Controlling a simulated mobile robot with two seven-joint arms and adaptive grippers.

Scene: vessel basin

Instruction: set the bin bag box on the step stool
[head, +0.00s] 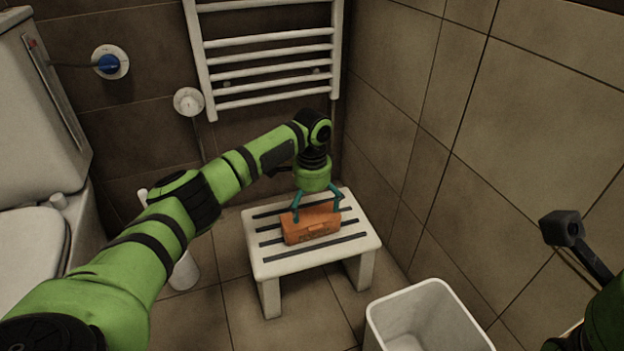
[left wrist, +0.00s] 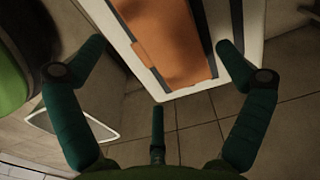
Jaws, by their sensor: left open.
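The orange bin bag box (head: 312,227) lies on the slatted top of the white step stool (head: 272,265). My left gripper (head: 317,209) is directly above the box, pointing down, with its teal fingers spread open. In the left wrist view the box (left wrist: 171,42) shows beyond the open fingers of my left gripper (left wrist: 160,45), with the stool's white edge (left wrist: 187,90) next to it. The fingers are apart and do not grip the box; whether one touches it I cannot tell. My right gripper does not show clearly; only part of my right arm is at the right edge.
A white bin (head: 425,315) stands on the floor in front of the stool at the right. A toilet (head: 45,235) is at the left. A towel radiator (head: 268,60) hangs on the back wall. A dark wall fitting (head: 572,235) juts out at the right. A white toilet brush holder (head: 184,272) stands left of the stool.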

